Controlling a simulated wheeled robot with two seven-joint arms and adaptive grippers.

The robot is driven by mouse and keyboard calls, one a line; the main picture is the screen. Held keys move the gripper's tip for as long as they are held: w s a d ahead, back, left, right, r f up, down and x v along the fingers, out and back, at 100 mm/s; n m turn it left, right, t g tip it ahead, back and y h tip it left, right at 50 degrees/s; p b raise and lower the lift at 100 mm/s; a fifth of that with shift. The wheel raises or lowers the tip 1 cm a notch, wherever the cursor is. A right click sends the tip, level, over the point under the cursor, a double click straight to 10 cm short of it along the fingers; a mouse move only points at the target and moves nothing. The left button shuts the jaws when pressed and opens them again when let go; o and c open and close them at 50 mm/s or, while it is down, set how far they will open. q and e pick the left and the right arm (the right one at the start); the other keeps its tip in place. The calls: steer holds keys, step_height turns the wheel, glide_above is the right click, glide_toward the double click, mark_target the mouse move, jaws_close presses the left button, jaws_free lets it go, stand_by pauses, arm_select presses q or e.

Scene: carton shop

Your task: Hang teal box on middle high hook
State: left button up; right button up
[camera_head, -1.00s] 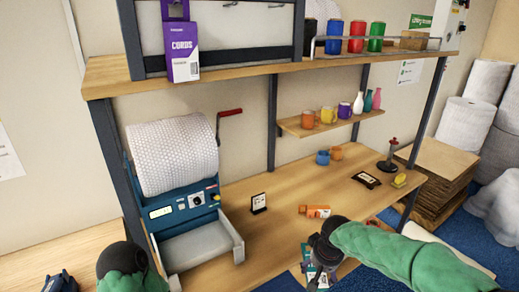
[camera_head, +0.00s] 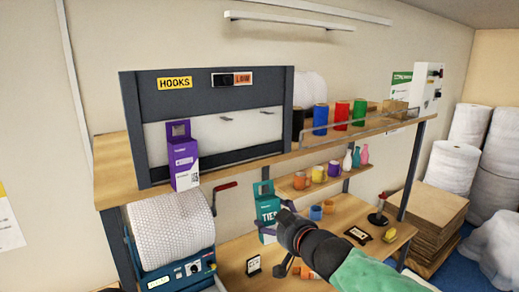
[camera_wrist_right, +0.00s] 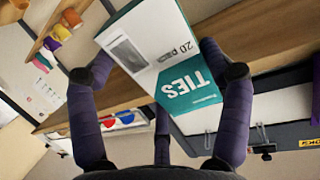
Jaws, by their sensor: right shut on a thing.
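The teal box (camera_head: 266,213), marked TIES, has a hang tab on top and looks upright in the head view. My right gripper (camera_head: 284,216) is shut on it, holding it in front of the shelves, below and right of the hook panel. In the right wrist view the box (camera_wrist_right: 180,75) sits between the fingers of the gripper (camera_wrist_right: 158,66). The grey hook panel (camera_head: 215,101) stands on the top shelf. Two bare hooks show, a middle one (camera_head: 226,119) and a right one (camera_head: 267,113). A purple box (camera_head: 183,162) is at the panel's left. My left gripper is out of view.
The top shelf (camera_head: 115,165) juts out below the panel. Colored spools (camera_head: 340,116) stand behind a wire rail to the right. A small shelf with mugs (camera_head: 300,180) and a bubble-wrap machine (camera_head: 170,236) with a red-handled crank are close below.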

arm_select(q)
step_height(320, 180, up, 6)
steer(key=p, duration=0.5)
arm_select(e)
steer(key=s+a+r+n+y, duration=0.1)
steer(key=s+a+r+y, duration=0.1)
steer(key=r, duration=0.7)
steer(key=s+a+r+n+t+y, duration=0.1)
steer(key=s+a+r+y, duration=0.1)
steer(key=r, duration=0.7)
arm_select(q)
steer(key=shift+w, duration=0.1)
